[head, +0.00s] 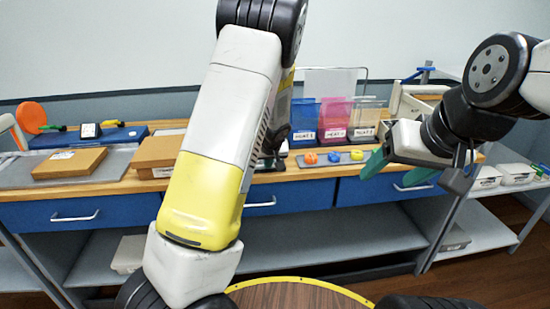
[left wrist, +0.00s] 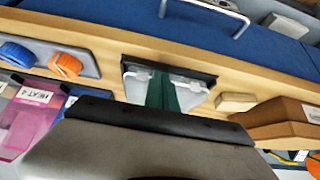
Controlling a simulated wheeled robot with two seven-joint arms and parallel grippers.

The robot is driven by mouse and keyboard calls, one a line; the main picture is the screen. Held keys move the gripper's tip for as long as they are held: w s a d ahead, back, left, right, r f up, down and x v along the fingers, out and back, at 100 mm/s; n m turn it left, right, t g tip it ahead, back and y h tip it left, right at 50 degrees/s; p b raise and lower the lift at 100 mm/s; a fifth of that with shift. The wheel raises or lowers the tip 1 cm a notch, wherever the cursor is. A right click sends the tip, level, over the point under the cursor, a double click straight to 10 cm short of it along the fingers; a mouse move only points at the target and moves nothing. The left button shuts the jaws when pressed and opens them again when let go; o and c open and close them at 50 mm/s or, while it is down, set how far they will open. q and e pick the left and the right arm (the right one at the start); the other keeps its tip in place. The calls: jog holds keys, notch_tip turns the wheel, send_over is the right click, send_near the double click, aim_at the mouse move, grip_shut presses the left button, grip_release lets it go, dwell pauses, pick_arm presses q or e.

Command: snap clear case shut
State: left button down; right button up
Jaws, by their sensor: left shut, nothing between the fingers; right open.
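The clear case (left wrist: 138,88) shows in the left wrist view as a translucent box with a black edge and pale latch-like tabs at its left and right. It lies on the wooden bench top. My left gripper (left wrist: 162,96) is shut and empty, its green fingers over the middle of the case, between the two tabs. I cannot tell whether they touch it or whether the lid is fully closed. In the head view my left arm hides most of the case and the left fingertips. My right gripper (head: 397,170) is open and empty, in front of the bench's right part.
A grey tray with orange and blue knobs (head: 310,158) lies right of my left arm. Blue, pink and clear bins (head: 337,118) stand behind it. Cardboard boxes (head: 70,163) lie at the left. Blue drawers (head: 75,215) run along the bench front.

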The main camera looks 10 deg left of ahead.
pick_arm(q)
jog(key=shift+w+a, duration=0.15)
jog(key=shift+w, duration=0.05)
jog(key=shift+w+r, duration=0.1)
jog(key=shift+r, duration=0.3)
notch_tip(320, 180, up, 3)
jog(key=shift+f, duration=0.1)
jog(key=shift+s+d, duration=0.3)
jog(key=shift+s, duration=0.35)
jog(key=s+d+f, duration=0.2)
jog(key=s+f, duration=0.1)
jog(key=s, duration=0.4)
jog(key=s+a+r+m+h, duration=0.1)
jog(key=s+r+m+h, duration=0.1)
jog(key=s+r, duration=0.8)
jog(key=s+a+r+m+h, duration=0.1)
jog(key=s+r+h, duration=0.1)
jog(key=s+r, duration=0.9)
jog(key=shift+s+a+r+m, duration=0.15)
jog(key=shift+s+r+m, duration=0.2)
jog(key=shift+s, duration=2.7)
